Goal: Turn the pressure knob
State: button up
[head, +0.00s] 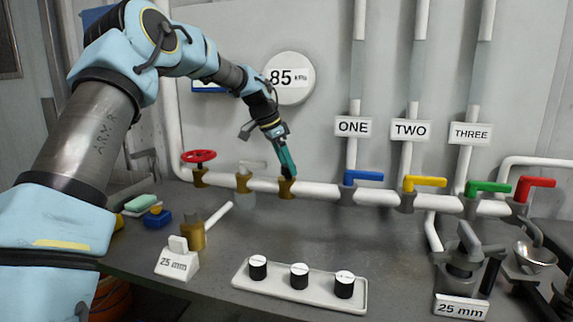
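A round white gauge (289,78) on the back wall reads 85 kPa. A white pipe (320,189) runs along the wall below it, with several brass fittings. My gripper (288,168), with teal fingers, points down at the brass fitting (287,189) below the gauge. The fingertips are at or just above this fitting's top. Any knob there is hidden by the fingers, and I cannot tell whether they touch or grip it. A red handwheel (199,156) and a pale lever (252,163) sit on the pipe to the left. No label marks a pressure knob.
Blue (363,176), yellow (425,182), green (488,187) and red (535,185) valve handles stand to the right. A tray (300,295) with three black-sided knobs lies in front. A brass mallet (193,235) and a 25 mm block (176,262) lie left.

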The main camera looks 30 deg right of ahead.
jog(key=shift+o, duration=0.9)
jog(key=shift+r, duration=0.1)
jog(key=b+v, duration=0.2)
jog(key=v, duration=0.8)
jog(key=shift+r, duration=0.3)
jog(key=shift+a, duration=0.15)
